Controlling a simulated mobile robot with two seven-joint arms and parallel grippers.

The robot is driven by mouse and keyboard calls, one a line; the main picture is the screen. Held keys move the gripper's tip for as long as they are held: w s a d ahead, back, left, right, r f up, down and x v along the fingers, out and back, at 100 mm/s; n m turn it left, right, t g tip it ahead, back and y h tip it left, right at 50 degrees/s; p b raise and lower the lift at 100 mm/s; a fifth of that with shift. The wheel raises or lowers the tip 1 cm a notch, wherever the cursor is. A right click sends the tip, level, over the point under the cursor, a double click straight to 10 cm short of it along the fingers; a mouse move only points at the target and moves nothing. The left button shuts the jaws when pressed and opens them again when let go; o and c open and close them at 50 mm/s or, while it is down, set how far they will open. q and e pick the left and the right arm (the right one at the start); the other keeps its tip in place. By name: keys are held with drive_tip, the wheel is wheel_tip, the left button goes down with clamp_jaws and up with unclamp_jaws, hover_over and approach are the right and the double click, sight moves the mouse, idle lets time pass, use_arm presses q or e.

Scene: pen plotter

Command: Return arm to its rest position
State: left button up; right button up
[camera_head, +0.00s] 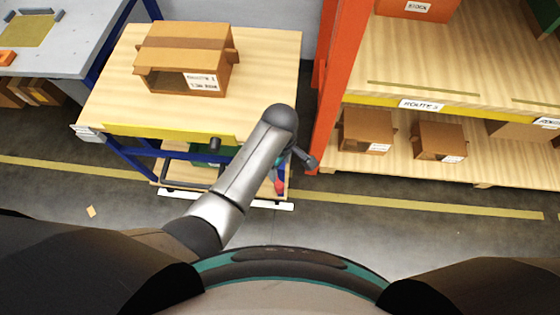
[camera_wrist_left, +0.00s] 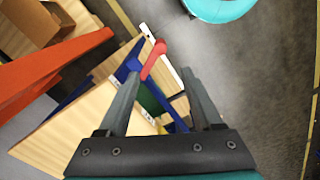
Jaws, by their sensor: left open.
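My left arm (camera_head: 248,168) reaches up and right from the lower left of the head view, in front of the wooden table-cart. Its gripper end is mostly hidden behind the arm in the head view. In the left wrist view, my left gripper (camera_wrist_left: 163,72) is open, with its two dark fingers spread apart. A red piece (camera_wrist_left: 153,60) shows between the fingertips in the picture; the fingers are not closed on it. A small red piece (camera_head: 279,186) also shows low beside the cart in the head view. My right gripper is out of view.
A cardboard box (camera_head: 185,58) stands on the wooden tabletop (camera_head: 272,70). An orange rack post (camera_head: 337,75) rises right of the arm, beside shelves with small boxes (camera_head: 366,131). A grey bench (camera_head: 75,48) stands left. Bare floor (camera_head: 400,222) lies in front of the rack.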

use_arm(q)
drive_tip(key=s+a+f+m+b, duration=0.35)
drive_tip(key=s+f, duration=0.25)
drive_tip(key=f, duration=0.3)
drive_tip(key=s+a+f+m+b, duration=0.35)
drive_tip(key=s+f, duration=0.35)
drive_tip(key=f, duration=0.3)
drive_tip(key=s+a+f+m+b, duration=0.2)
drive_tip(key=s+a+f+m, duration=0.15)
drive_tip(key=s+f, duration=0.4)
drive_tip(key=s+a+f+m+t+b, duration=0.1)
drive_tip(key=s+a+f+m+b, duration=0.2)
drive_tip(key=s+a+f, duration=0.3)
drive_tip(key=s+f+m, duration=0.1)
drive_tip(key=s, duration=0.2)
drive_tip(key=shift+s+f, duration=0.15)
